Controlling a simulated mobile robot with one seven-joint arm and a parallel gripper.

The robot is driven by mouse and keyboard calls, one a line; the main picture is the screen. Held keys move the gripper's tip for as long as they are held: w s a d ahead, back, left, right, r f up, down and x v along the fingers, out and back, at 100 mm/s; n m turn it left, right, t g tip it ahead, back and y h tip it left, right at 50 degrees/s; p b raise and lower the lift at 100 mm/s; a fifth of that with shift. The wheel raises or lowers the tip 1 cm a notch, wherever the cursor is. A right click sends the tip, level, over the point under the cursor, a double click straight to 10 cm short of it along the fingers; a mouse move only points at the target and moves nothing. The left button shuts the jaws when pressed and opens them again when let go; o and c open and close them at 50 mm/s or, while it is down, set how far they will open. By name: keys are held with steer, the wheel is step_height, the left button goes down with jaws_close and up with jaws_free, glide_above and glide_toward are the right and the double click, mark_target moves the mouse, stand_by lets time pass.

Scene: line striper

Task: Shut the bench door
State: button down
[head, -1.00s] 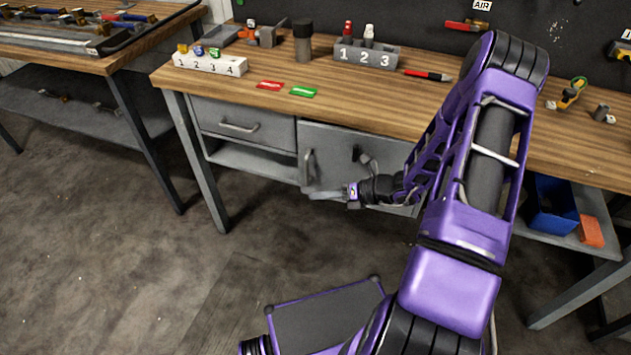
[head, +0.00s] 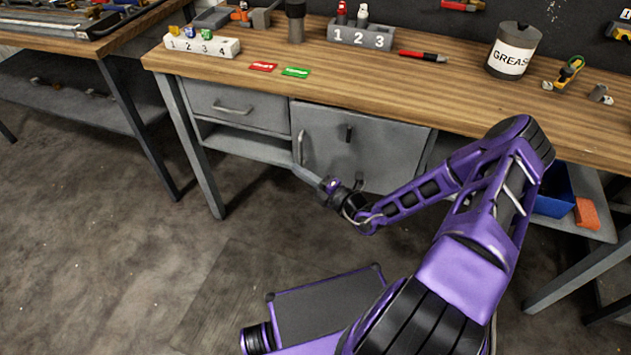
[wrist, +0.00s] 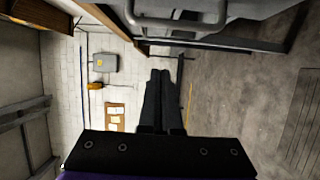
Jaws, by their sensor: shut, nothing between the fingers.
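The bench door (head: 375,146) is a grey panel under the wooden bench, right of the drawer, with an upright handle (head: 301,148) near its left edge.
A drawer (head: 238,107) and an open shelf (head: 245,145) lie left of the door. A blue bin (head: 553,195) and an orange block (head: 588,214) sit on a shelf at the right. The bench top (head: 400,85) holds a grease can (head: 513,50).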

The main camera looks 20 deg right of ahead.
mark_target(305, 152)
steer(key=w, duration=0.1)
steer(key=w+d, duration=0.1)
steer(key=w, duration=0.1)
steer(key=shift+w+f+b, duration=0.1)
steer(key=shift+w+b, duration=0.1)
steer(key=shift+b, duration=0.1)
steer(key=shift+w+d, duration=0.45)
steer(key=shift+w+d+m+t+h+p, duration=0.25)
steer(key=shift+w+d+m+h, duration=0.1)
steer(key=shift+w, duration=0.35)
steer(key=shift+w+d+m+t+h+p, duration=0.15)
steer(key=shift+w+d+m+h+p, duration=0.15)
steer(key=shift+w, duration=0.35)
